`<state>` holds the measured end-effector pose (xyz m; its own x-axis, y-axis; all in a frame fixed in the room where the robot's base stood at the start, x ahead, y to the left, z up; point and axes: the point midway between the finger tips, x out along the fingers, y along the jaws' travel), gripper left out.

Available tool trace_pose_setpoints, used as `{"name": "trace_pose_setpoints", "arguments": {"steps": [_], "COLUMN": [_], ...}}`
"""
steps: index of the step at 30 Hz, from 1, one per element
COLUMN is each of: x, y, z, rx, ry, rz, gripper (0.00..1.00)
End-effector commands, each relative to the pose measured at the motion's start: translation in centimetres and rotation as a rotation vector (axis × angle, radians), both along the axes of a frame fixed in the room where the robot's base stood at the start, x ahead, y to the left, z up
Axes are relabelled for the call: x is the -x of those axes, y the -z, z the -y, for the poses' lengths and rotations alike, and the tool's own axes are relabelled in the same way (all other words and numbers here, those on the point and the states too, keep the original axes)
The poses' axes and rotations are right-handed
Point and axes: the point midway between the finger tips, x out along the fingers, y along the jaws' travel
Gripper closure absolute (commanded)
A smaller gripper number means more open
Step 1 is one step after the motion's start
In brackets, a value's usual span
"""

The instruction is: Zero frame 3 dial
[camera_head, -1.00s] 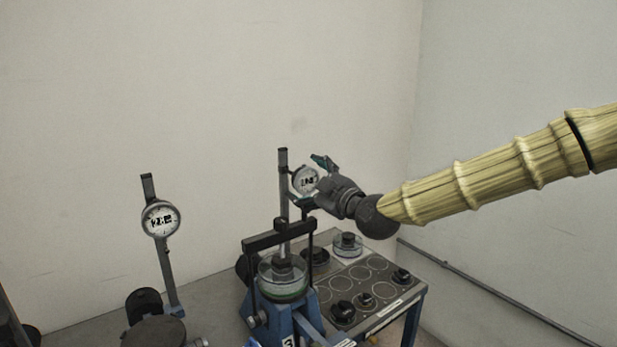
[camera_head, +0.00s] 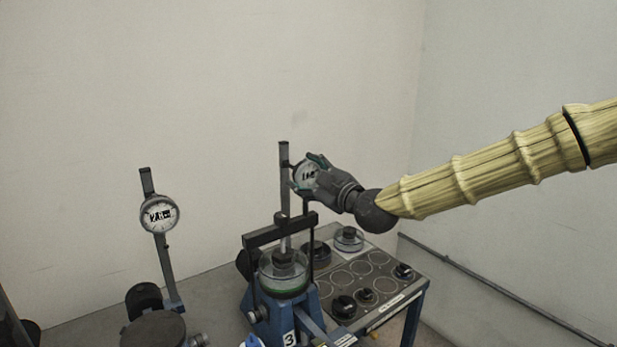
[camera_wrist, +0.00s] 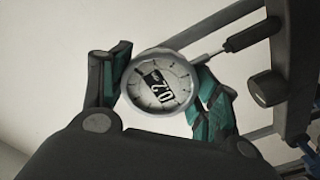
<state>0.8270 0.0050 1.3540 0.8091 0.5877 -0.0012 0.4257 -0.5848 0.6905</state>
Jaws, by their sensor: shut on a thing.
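The frame 3 dial (camera_head: 304,174) is a round white gauge on the upright post of the blue frame (camera_head: 289,338) marked 3. It also shows in the wrist view (camera_wrist: 148,92), with a dark display reading that looks like "20", turned sideways. My gripper (camera_head: 312,175) is at the dial and partly hides it from the right. In the wrist view my gripper (camera_wrist: 160,88) has its teal-padded fingers on both sides of the dial's rim, shut on it.
Another dial (camera_head: 158,214) stands on a post at the left. A clear dish (camera_head: 284,277) sits in frame 3 under its crossbar. A grey panel table (camera_head: 345,285) with several dark weights stands behind to the right. A rail runs along the right wall.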

Motion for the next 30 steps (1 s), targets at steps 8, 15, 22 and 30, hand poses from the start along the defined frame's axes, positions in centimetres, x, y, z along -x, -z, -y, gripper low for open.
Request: {"name": "trace_pose_setpoints", "arguments": {"steps": [8, 15, 22, 30], "x": [-0.06, -0.08, -0.08, -0.05], "y": [0.51, 0.56, 0.46, 0.46], "z": [0.03, 0.02, 0.08, 0.01], "rx": [-0.117, -0.292, -0.471, -0.676], "ry": [0.002, 0.003, 0.003, 0.003], "rz": [-0.084, -0.21, -0.338, -0.488], "gripper": [0.63, 0.63, 0.63, 0.63]}}
